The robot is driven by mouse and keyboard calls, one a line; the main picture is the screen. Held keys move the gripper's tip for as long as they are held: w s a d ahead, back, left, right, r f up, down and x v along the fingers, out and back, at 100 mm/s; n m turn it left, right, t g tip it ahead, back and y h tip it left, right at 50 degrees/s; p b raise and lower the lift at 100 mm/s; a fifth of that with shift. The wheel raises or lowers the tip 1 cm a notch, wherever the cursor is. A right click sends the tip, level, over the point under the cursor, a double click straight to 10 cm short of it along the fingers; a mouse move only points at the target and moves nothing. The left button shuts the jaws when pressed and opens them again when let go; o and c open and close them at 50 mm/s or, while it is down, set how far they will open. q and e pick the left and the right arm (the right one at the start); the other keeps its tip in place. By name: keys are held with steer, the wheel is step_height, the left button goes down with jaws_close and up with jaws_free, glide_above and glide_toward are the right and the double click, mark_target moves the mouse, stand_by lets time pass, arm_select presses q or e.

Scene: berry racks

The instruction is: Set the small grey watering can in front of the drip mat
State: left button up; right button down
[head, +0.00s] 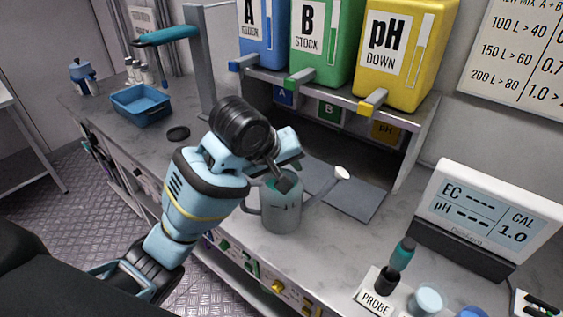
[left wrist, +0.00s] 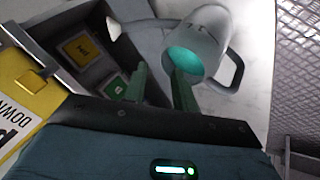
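The small grey watering can (head: 281,219) stands upright on the counter, between the drip mat and the counter's front edge. Its spout points right, over the mat; its inside is teal. In the left wrist view the can (left wrist: 212,42) is at the top, mouth facing the camera. The drip mat (head: 357,203) is a flat dark grey sheet, partly hidden by the can and my arm. My left gripper (head: 285,183) is at the can's top. In the wrist view its fingers (left wrist: 160,80) are apart, one overlapping the mouth; contact is unclear. My right gripper is not in view.
The shelf above the mat carries blue, green and yellow (head: 403,50) tanks with taps. A meter (head: 487,211), a probe holder (head: 385,287) and cups stand at the right. A blue tray (head: 142,117) and a black disc (head: 178,133) lie at the left.

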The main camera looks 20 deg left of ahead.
arm_select(q)
steer(key=shift+v, duration=1.45)
steer(key=shift+f, duration=0.1)
steer(key=s+a+f+m+g+y, duration=0.1)
steer(key=s+a+f+m+g, duration=0.15)
steer(key=s+f, duration=0.9)
steer(key=s+a+f+m+g, duration=0.1)
steer(key=s+a+f+m, duration=0.15)
steer(key=s+f, duration=0.9)
steer(key=s+a+f+m+y, duration=0.1)
steer(key=s+a+f+m, duration=0.25)
steer(key=s, duration=0.65)
steer(key=w+d+f+t+h, duration=0.1)
steer(key=w+d+f+t, duration=0.2)
steer(key=w+f+t, duration=0.3)
steer(key=shift+w+d+f+t, duration=0.15)
steer(key=shift+w+f+t, duration=0.25)
steer(key=shift+f, duration=2.1)
steer(key=shift+n, duration=0.25)
